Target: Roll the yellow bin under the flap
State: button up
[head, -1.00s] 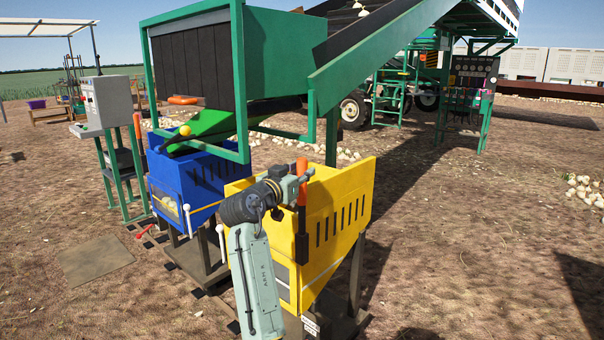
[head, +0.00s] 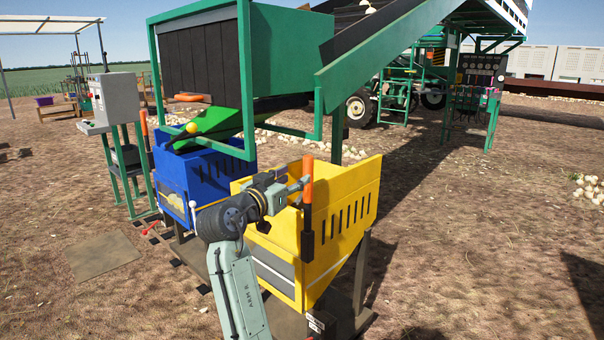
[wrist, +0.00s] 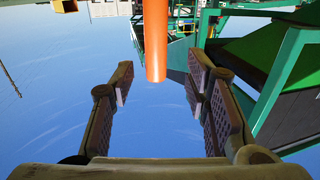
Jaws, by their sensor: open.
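The yellow bin (head: 352,200) stands at the front on a dark wheeled base. A post with an orange grip (head: 308,180) rises at its near corner. My gripper (head: 302,186) is open beside this grip. In the wrist view, the orange grip (wrist: 156,45) lies ahead of and between my spread fingers (wrist: 160,90), with visible space on both sides; I see no contact. The green flap (head: 215,122) hangs below the hopper, with a yellow ball (head: 192,127) at its lower end. The blue bin (head: 205,178) stands under the flap.
A control box (head: 115,98) on a green stand is left of the blue bin. The green hopper frame (head: 245,80) and conveyor (head: 385,55) rise behind the bins. A flat plate (head: 103,256) lies at left. Open dirt ground (head: 480,240) is to the right.

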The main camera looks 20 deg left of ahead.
jog(key=shift+s+a, duration=0.15)
jog(key=shift+s, duration=1)
jog(key=shift+s+a, duration=0.15)
jog(key=shift+s, duration=0.95)
